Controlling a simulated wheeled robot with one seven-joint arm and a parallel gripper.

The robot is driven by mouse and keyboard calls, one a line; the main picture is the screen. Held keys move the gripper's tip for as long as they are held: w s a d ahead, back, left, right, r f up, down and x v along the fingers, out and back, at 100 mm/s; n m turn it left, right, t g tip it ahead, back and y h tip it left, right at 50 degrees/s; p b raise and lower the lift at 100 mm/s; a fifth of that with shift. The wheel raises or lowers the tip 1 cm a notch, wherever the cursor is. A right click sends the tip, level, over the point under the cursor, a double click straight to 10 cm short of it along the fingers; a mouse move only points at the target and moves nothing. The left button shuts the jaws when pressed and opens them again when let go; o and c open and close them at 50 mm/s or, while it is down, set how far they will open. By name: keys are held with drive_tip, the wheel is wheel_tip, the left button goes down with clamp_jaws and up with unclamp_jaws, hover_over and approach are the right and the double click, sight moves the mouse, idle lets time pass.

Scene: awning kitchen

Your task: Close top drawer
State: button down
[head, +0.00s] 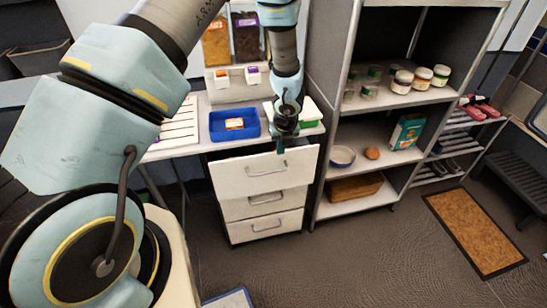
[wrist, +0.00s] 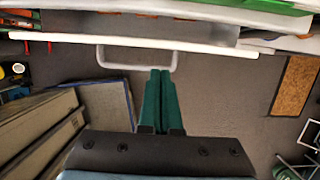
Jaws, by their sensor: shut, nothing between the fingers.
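The top drawer (head: 240,178) of the white drawer unit stands out a little past the drawers below it. In the wrist view its front (wrist: 215,48) shows as a white bar, with a narrow grey gap of the inside behind it. Its handle (wrist: 98,56) is a pale loop on the near side of the bar. My gripper (wrist: 161,73) is shut and empty, its green fingertips by the right part of the handle; I cannot tell if they touch. In the head view my gripper (head: 280,150) hangs at the drawer's top front edge.
Two lower drawers (head: 240,208) look shut. A blue tray (head: 220,133) and a green-trimmed container (head: 310,121) sit on the counter above. An open shelf unit (head: 385,160) stands close on the right.

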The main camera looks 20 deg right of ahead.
sight(261, 158)
drive_tip(key=shift+a+f+b, duration=0.3)
drive_tip(key=shift+f+b, duration=0.3)
drive_tip(key=shift+b, duration=0.55)
drive_tip(key=s+a+t+b, duration=0.1)
drive_tip(key=a+b, duration=0.4)
drive_tip(key=b, duration=0.5)
drive_tip(key=b+x, duration=0.2)
drive_tip(key=x, duration=0.2)
drive_tip(key=b+x, duration=0.2)
drive_tip(key=x, duration=0.3)
drive_tip(key=shift+w+d, duration=0.1)
drive_tip(key=shift+w, duration=0.15)
drive_tip(key=shift+w+r+p, duration=0.15)
drive_tip(key=shift+w+p, duration=0.2)
drive_tip(key=shift+p, duration=0.05)
drive_tip(key=w+p, duration=0.1)
drive_tip(key=w, duration=0.1)
drive_tip(key=w+p, duration=0.1)
drive_tip(key=shift+w+d+r+p, duration=0.1)
drive_tip(key=shift+w+d+p, duration=0.25)
drive_tip(key=shift+w+d, duration=0.1)
drive_tip(key=shift+w, duration=0.3)
